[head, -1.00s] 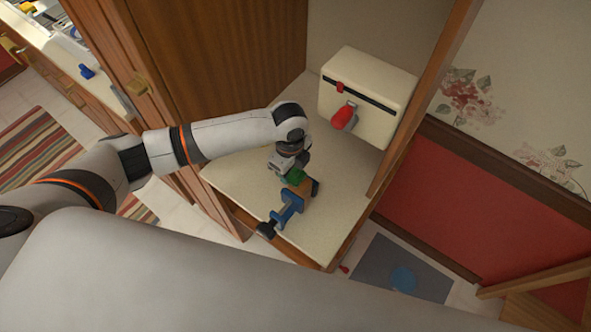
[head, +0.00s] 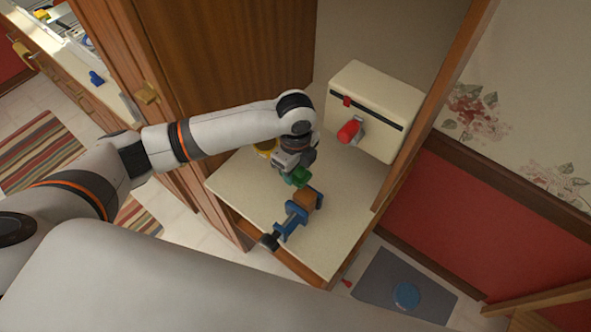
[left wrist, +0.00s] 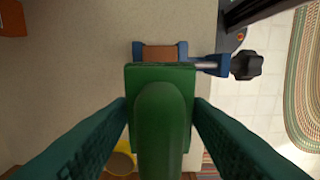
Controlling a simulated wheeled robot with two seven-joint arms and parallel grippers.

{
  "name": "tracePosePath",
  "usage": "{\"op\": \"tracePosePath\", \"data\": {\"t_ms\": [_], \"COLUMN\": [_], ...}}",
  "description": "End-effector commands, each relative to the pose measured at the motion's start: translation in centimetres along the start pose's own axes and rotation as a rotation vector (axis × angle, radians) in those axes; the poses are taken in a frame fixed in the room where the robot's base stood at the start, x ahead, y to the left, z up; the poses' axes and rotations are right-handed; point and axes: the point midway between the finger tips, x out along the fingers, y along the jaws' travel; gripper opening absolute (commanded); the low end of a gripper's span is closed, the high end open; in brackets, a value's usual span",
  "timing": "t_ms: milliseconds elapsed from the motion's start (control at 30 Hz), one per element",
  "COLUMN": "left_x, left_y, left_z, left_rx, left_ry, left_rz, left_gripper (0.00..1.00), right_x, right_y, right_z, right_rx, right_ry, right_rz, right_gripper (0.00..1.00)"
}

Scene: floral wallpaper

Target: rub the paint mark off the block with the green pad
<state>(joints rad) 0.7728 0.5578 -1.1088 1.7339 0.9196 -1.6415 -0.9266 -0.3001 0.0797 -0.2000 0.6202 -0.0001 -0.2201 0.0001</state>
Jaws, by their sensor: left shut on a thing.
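A brown wooden block (head: 305,197) is held in a blue vise (head: 291,222) with a black knob, near the front edge of the shelf. My left gripper (head: 297,176) is shut on the green pad (head: 301,179) just behind the block. In the left wrist view, the green pad (left wrist: 160,110) with its rounded handle fills the middle between my fingers, and the block (left wrist: 160,52) shows beyond it between the vise jaws (left wrist: 183,50). I cannot tell whether the pad touches the block. No paint mark can be made out. My right gripper is not in view.
A cream box (head: 375,95) with a red-handled lever (head: 349,131) stands at the back of the shelf (head: 240,183). A yellow thing (head: 265,147) sits behind my wrist, partly hidden. Wooden cabinet sides bound the shelf left and right.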

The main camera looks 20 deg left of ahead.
Motion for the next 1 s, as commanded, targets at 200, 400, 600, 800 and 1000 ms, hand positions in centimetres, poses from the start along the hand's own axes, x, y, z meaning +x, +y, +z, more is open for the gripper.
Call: {"op": "tracePosePath", "data": {"t_ms": [200, 400, 600, 800, 1000], "left_x": [-0.1, -1.1, -2.8, -3.0, -3.0], "left_y": [0.0, 0.1, 0.0, 0.0, 0.0], "left_z": [0.0, 0.0, 0.0, 0.0, 0.0], "left_rx": [0.0, 0.001, 0.0, 0.0, 0.0], "left_ry": [0.0, -0.001, 0.0, -0.001, 0.0], "left_rz": [0.001, 0.003, 0.002, 0.0, 0.001], "left_gripper": [0.27, 0.27, 0.27, 0.27, 0.27], "right_x": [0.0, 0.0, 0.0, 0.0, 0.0], "right_y": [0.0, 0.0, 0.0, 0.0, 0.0], "right_z": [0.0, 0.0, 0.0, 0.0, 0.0], "right_rx": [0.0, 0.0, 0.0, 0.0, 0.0], "right_ry": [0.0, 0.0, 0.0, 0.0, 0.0], "right_rz": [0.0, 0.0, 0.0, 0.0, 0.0], "right_gripper": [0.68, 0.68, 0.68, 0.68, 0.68]}}
